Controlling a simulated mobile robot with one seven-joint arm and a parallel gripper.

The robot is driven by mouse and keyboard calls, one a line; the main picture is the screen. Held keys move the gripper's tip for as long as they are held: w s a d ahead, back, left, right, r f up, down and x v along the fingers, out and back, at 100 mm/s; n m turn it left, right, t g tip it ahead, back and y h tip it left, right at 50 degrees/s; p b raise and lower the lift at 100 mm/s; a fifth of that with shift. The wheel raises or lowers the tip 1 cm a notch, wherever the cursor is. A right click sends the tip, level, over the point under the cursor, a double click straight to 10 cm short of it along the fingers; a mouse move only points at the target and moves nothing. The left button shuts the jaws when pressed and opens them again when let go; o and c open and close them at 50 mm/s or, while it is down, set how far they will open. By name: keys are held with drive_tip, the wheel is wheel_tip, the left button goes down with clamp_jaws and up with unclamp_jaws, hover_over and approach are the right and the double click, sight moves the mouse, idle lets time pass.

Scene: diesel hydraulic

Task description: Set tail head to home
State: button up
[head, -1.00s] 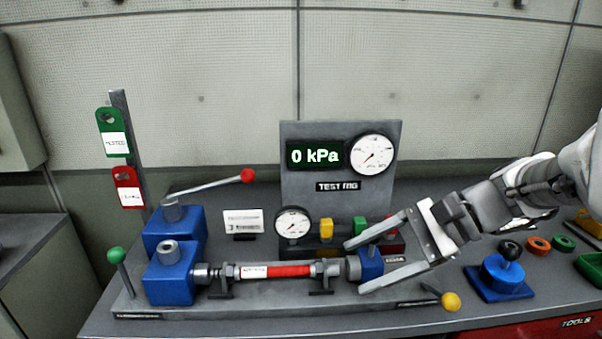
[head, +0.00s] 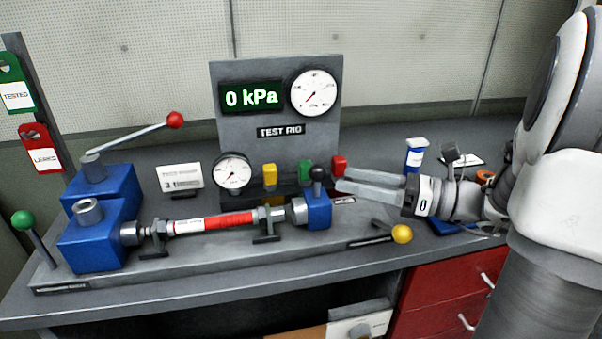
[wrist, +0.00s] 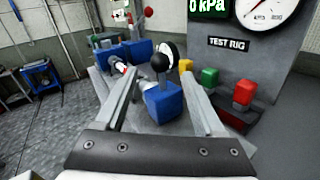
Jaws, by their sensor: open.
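The tail head is a blue block (head: 318,210) with a black ball knob (head: 317,174) on top, at the right end of the test bed. A hose with a red sleeve (head: 228,222) lies between it and the larger blue head block (head: 92,240) at the left. My gripper (head: 340,181) is open and empty, its fingers pointing left near the knob, to its right. In the wrist view the tail head (wrist: 163,103) and its knob (wrist: 159,62) show between and beyond the two open fingers (wrist: 161,80). Contact is not visible.
A yellow-knobbed lever (head: 402,233) sits at the bed's front right. The gauge panel (head: 275,150) reads 0 kPa. Yellow (head: 269,174), green (head: 305,170) and red (head: 339,165) blocks stand behind the tail head. A red-knobbed lever (head: 175,120) rises at the left.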

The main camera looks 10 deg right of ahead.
drive_tip(key=b, duration=0.2)
hover_over(311, 195)
drive_tip(key=x, duration=0.2)
drive_tip(key=shift+w, duration=0.1)
clamp_jaws()
idle(1.3)
